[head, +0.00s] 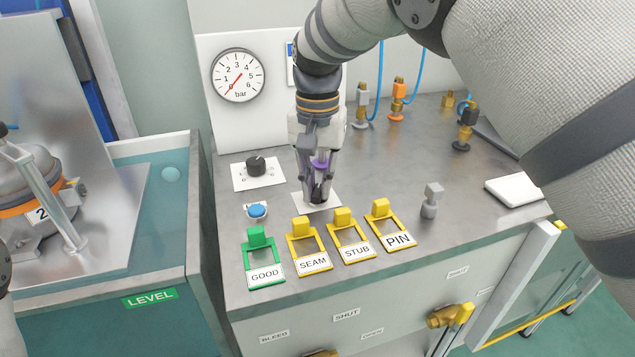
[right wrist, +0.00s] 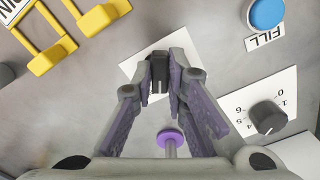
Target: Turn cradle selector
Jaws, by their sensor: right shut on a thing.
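The cradle selector appears to be a black knob (right wrist: 160,76) on a white plate (right wrist: 132,68) in the right wrist view. In the head view its plate (head: 331,202) lies on the grey bench top, with the knob mostly hidden by the gripper. My right gripper (head: 318,188) comes down onto it from above. In the right wrist view its fingers (right wrist: 161,66) are on both sides of the knob and shut on it. Any marks on the plate are hidden or too small to read. My left gripper is outside both views.
A black numbered dial (head: 256,165) and a blue FILL button (head: 257,211) are left of my right gripper. GOOD (head: 265,274), SEAM, STUB and PIN frames line the bench front. A grey post (head: 431,200) stands right. A pressure gauge (head: 238,75) is behind.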

